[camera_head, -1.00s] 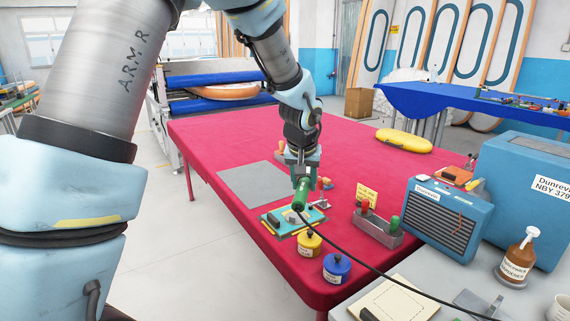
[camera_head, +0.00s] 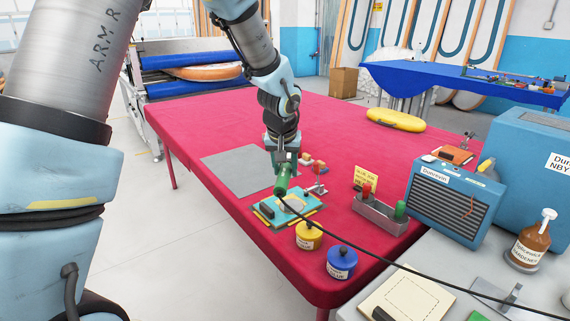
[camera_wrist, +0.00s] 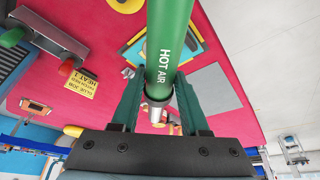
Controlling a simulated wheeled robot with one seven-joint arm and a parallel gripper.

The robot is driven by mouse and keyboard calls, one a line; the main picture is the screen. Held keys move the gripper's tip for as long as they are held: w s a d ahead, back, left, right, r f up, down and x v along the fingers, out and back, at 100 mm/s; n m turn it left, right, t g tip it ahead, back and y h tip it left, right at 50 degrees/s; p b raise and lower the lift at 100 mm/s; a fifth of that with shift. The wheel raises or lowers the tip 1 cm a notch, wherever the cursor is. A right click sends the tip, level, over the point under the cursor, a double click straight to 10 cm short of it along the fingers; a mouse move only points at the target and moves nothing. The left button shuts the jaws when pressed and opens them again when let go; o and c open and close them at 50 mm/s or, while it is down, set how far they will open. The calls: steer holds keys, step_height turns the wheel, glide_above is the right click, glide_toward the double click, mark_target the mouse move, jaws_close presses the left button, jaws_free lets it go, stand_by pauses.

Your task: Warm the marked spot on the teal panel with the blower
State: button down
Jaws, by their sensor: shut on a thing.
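The green blower (camera_head: 283,180), marked HOT AIR, is in my gripper (camera_head: 284,158). In the wrist view the blower (camera_wrist: 168,45) lies between the two green fingers of my gripper (camera_wrist: 157,80), which are shut on it. Its silver nozzle (camera_wrist: 157,117) points towards the bottom of that view. A black cord runs from its near end in the head view. The teal panel (camera_head: 292,207) lies on the red table just below that end, with a dark block on its left part. The blower partly covers the panel, and I cannot make out the marked spot clearly.
Yellow (camera_head: 308,236) and blue (camera_head: 341,262) tins stand near the table's front edge. A grey holder (camera_head: 380,214) with red and green handles stands right of the panel, by a yellow sign (camera_head: 365,180). A grey mat (camera_head: 238,172) lies left.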

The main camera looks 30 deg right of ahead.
step_height(320, 180, down, 8)
steer(key=b, duration=0.4)
steer(key=shift+r+b, duration=0.15)
steer(key=shift+b, duration=0.2)
